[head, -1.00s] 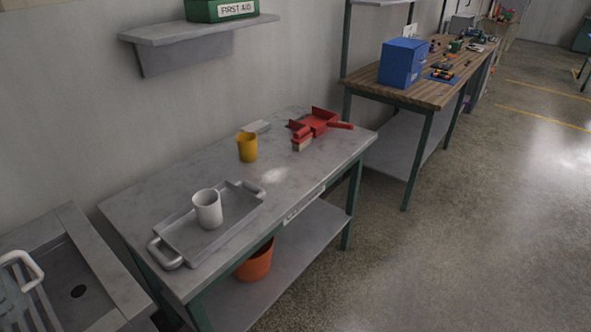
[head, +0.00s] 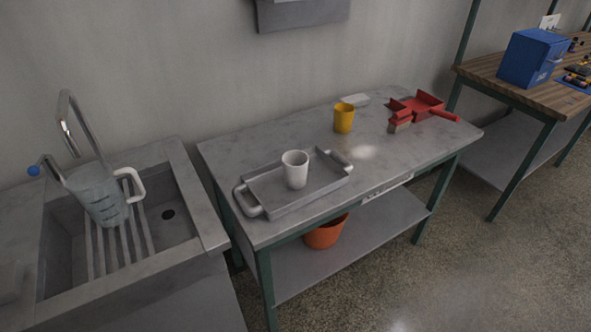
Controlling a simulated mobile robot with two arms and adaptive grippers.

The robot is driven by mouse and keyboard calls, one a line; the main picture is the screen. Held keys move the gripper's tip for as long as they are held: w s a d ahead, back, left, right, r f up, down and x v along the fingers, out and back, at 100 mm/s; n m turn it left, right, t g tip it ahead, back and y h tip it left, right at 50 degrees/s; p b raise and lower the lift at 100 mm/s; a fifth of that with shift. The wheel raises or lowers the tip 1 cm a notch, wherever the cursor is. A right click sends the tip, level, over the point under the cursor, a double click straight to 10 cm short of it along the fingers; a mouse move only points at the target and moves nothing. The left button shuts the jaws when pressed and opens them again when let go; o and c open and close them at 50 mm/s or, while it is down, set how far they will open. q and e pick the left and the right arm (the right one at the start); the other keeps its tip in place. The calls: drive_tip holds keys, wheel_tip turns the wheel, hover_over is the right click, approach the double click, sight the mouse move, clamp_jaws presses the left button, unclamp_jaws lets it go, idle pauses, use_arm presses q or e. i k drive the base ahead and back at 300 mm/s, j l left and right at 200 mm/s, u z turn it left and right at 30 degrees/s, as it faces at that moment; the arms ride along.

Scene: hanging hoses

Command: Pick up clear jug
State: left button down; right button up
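The clear jug (head: 97,196) is in the head view at the left. It is see-through with dark measuring marks and a white handle on its right side. It sits tilted in the grey sink (head: 190,240), on or over a slatted rack (head: 118,250), near the tap (head: 72,125). Neither of my grippers is in view, so I cannot see where they are relative to the jug.
A grey table right of the sink holds a tray (head: 323,187) with a white cup (head: 295,170), a yellow cup (head: 344,118) and a red dustpan (head: 420,106). An orange pot (head: 325,232) is on its lower shelf. A blue box (head: 533,58) stands on a wooden bench. The floor at lower right is clear.

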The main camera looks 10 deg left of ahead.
sight(112, 194)
drive_tip(key=u, duration=1.45)
drive_tip(key=k+j+u, duration=0.15)
drive_tip(key=k+u, duration=0.15)
drive_tip(key=k, duration=0.1)
